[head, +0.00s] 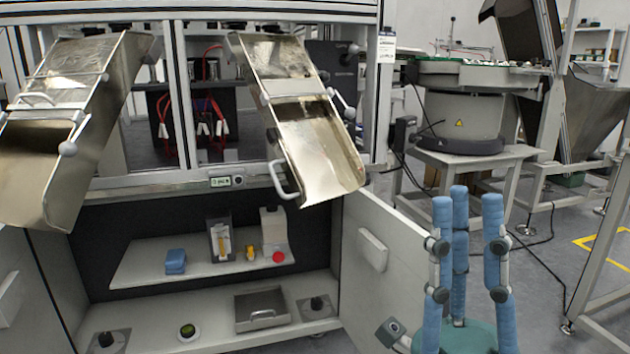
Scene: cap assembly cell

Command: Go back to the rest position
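My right gripper (467,200) is at the lower right of the head view. Its blue, jointed fingers point straight up from a teal palm. The fingers stand apart, and nothing is held between them. It appears in front of the open cabinet door and the floor, apart from the chutes. My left gripper is not in view.
Two metal chutes (320,150) (80,110) slope out of the cell. Below, an open cabinet has a shelf (140,262) with a blue item (176,261) and bottles. Its open door (385,255) is beside my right gripper. A bowl feeder (460,120) stands behind.

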